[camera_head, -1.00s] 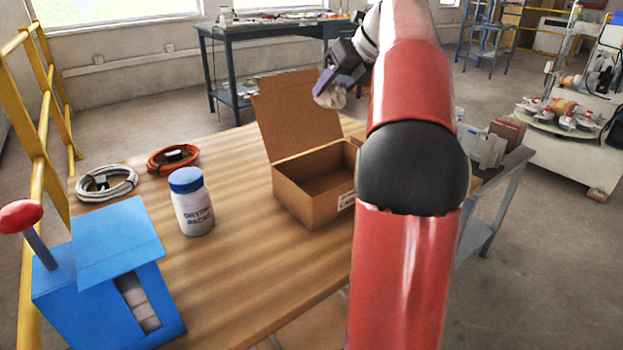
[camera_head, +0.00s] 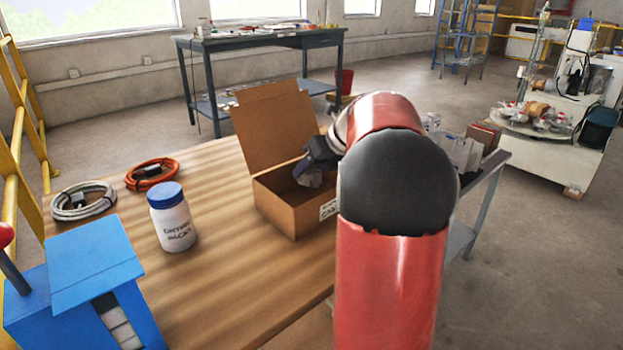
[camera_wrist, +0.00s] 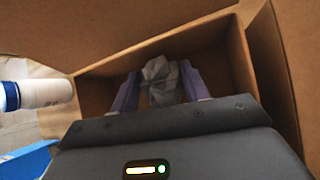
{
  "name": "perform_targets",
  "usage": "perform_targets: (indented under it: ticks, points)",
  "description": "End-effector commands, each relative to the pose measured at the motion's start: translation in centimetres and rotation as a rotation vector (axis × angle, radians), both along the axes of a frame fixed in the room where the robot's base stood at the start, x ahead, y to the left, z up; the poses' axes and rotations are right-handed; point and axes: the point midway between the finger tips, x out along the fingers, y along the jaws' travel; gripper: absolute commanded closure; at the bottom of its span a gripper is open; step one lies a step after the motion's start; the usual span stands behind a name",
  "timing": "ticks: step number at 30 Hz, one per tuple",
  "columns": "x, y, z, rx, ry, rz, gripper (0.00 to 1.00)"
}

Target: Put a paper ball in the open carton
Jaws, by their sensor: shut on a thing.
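The open carton (camera_head: 281,215) stands on the wooden table with its lid flap (camera_head: 272,127) raised at the back. My gripper (camera_head: 308,170) is at the carton's opening, partly hidden by my arm in the head view. In the wrist view, my gripper (camera_wrist: 160,88) is shut on a crumpled grey-white paper ball (camera_wrist: 163,80). The paper ball also shows in the head view (camera_head: 311,179), under the fingers. The carton's inner walls (camera_wrist: 218,66) surround the fingers in the wrist view. Whether the ball touches the carton's floor cannot be told.
A white jar with a blue lid (camera_head: 173,222) stands left of the carton. A blue box (camera_head: 95,265) is at the front left. A white cable coil (camera_head: 83,200) and an orange one (camera_head: 152,173) lie behind. Bare table (camera_head: 235,275) lies in front of the carton.

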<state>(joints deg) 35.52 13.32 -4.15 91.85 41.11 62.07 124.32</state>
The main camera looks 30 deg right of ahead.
Motion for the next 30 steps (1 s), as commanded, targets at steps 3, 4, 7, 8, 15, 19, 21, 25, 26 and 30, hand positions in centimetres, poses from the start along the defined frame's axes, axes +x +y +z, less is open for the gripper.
perform_targets:
  ticks: [3, 4, 7, 8, 15, 19, 21, 25, 26, 30]
  points:
    - [0.0, 0.0, -2.1, 0.004, 0.003, -0.001, 0.75]
    - [0.0, 0.0, -2.5, 0.004, 0.003, -0.001, 0.75]
    - [0.0, 0.0, -3.0, 0.001, 0.001, -0.001, 0.75]
    - [0.0, 0.0, -3.0, 0.001, 0.000, -0.001, 0.75]
    - [0.0, 0.0, -2.9, 0.000, 0.001, -0.001, 0.38]
    - [0.0, 0.0, -2.9, 0.001, 0.000, 0.000, 0.32]
    - [0.0, 0.0, -2.9, 0.001, 0.000, -0.001, 0.32]
    - [0.0, -0.1, -2.8, 0.001, 0.000, -0.001, 0.32]
    - [-0.1, -0.1, -2.7, 0.000, 0.000, 0.000, 0.32]
    - [-0.9, -0.5, -1.6, -0.001, -0.002, 0.000, 0.32]
